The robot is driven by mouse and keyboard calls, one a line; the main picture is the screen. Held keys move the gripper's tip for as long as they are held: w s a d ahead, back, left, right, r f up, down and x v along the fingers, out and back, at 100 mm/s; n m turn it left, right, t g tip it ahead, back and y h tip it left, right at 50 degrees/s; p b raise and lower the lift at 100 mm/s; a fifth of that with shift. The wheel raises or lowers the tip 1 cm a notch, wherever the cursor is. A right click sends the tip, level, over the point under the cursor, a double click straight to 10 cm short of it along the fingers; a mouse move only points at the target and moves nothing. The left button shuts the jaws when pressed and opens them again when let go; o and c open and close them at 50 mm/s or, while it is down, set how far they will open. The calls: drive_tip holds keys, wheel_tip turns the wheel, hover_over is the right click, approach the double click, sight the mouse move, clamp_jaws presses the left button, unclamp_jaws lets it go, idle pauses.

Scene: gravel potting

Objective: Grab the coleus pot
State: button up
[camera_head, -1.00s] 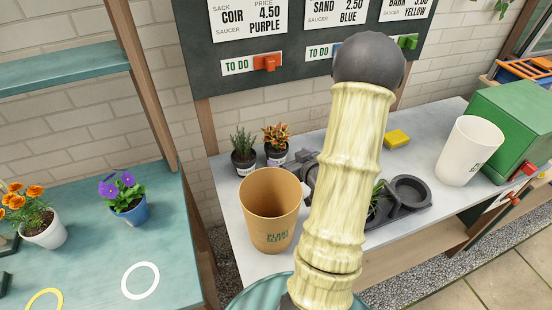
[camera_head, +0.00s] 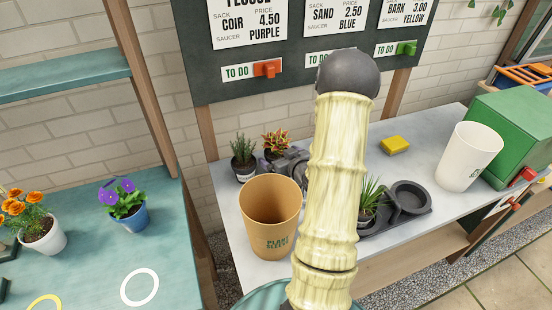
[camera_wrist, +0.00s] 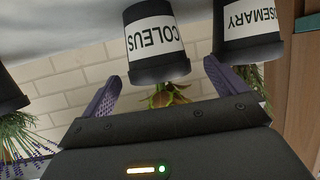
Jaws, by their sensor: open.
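The coleus, with orange-red and green leaves, stands in a small black pot (camera_head: 272,155) at the back left of the grey bench. In the head view my gripper (camera_head: 284,164) is beside it and partly hides it. In the wrist view, which is upside down, the pot labelled COLEUS (camera_wrist: 154,42) sits ahead, between the lines of my two spread fingers. My gripper (camera_wrist: 163,72) is open with nothing in it. I cannot tell if a finger touches the pot.
The rosemary pot (camera_head: 243,168) stands close beside the coleus; it also shows in the wrist view (camera_wrist: 246,35). A tan plant sleeve cup (camera_head: 270,218) stands in front. A dark tray (camera_head: 408,212) with a spiky plant is to the right. A brick wall rises behind.

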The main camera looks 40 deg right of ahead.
sight(279, 155)
drive_tip(key=x, duration=0.3)
drive_tip(key=shift+w, duration=0.15)
idle(0.3)
drive_tip(key=c, duration=1.3)
drive_tip(key=shift+o, duration=0.2)
drive_tip(key=shift+d, duration=0.1)
